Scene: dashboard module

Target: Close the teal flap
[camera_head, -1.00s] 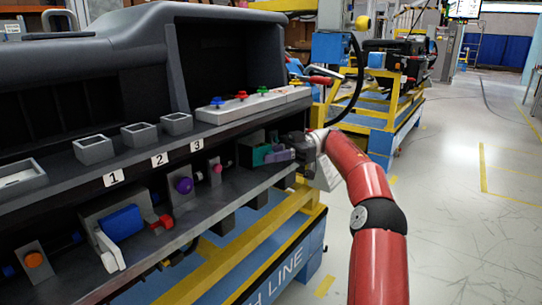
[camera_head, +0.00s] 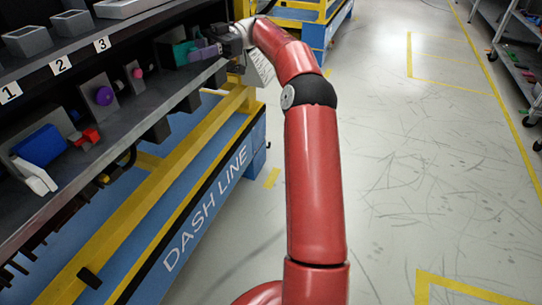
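The teal flap (camera_head: 181,52) is at the far right end of the lower shelf, at a dark box-like housing. It is small and partly covered, so its angle is hard to judge. A pale purple piece (camera_head: 204,52) lies between it and my gripper; I cannot tell whether it belongs to the flap or to my fingers. My gripper (camera_head: 214,47) is right beside the teal part, coming from the right. Its fingertips are too small and hidden to tell open from shut, and contact is unclear.
Left along the shelf (camera_head: 140,107) are a purple knob (camera_head: 104,96), a pink knob (camera_head: 138,73), a blue cylinder (camera_head: 40,146) with a white lever (camera_head: 35,177), and a red part (camera_head: 88,137). Grey bins sit above.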

